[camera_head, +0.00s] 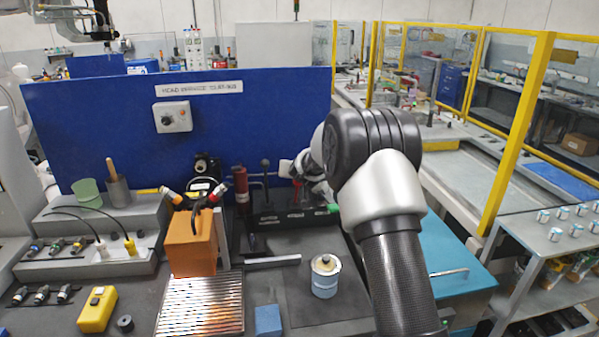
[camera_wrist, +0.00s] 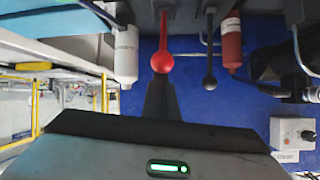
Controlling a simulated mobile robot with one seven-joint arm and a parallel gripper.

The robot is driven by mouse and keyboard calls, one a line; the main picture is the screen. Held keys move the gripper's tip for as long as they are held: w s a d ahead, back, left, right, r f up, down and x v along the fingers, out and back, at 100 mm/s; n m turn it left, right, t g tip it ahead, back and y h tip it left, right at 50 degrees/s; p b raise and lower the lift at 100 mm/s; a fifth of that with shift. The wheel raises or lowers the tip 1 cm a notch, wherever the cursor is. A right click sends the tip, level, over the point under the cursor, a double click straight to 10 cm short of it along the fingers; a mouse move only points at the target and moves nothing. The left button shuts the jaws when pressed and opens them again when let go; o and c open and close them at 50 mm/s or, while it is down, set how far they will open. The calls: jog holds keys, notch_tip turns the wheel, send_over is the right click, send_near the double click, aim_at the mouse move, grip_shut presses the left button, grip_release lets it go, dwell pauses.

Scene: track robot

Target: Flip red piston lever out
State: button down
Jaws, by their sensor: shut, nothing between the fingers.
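The red lever (camera_wrist: 164,54) with its round knob shows at the top middle of the wrist view, which looks upside down. In the head view a small bit of red (camera_head: 297,188) shows beside my gripper, mostly hidden by it. My gripper (camera_wrist: 160,82) is shut and empty, its dark fingertips close to the red knob. I cannot tell whether they touch. The black base block (camera_head: 290,217) carries the levers. A black-knobbed lever (camera_wrist: 210,70) stands beside the red one, also visible in the head view (camera_head: 265,170).
A red cylinder (camera_wrist: 231,45) and a white cylinder (camera_wrist: 126,52) flank the levers. The blue panel (camera_head: 110,125) stands close behind. Yellow-framed fencing (camera_head: 517,130) is at right.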

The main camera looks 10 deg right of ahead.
jog(key=shift+f, duration=0.1)
jog(key=f+b, duration=0.1)
jog(key=b, duration=0.2)
jog(key=shift+s, duration=0.25)
jog(key=shift+s+f+b, duration=0.1)
jog(key=shift+s+b, duration=0.05)
jog(key=shift+b, duration=0.85)
jog(key=shift+s+f+t+b, duration=0.15)
jog(key=shift+s+t+b, duration=0.25)
jog(key=shift+s+b, duration=0.8)
jog(key=shift+w+b, duration=0.3)
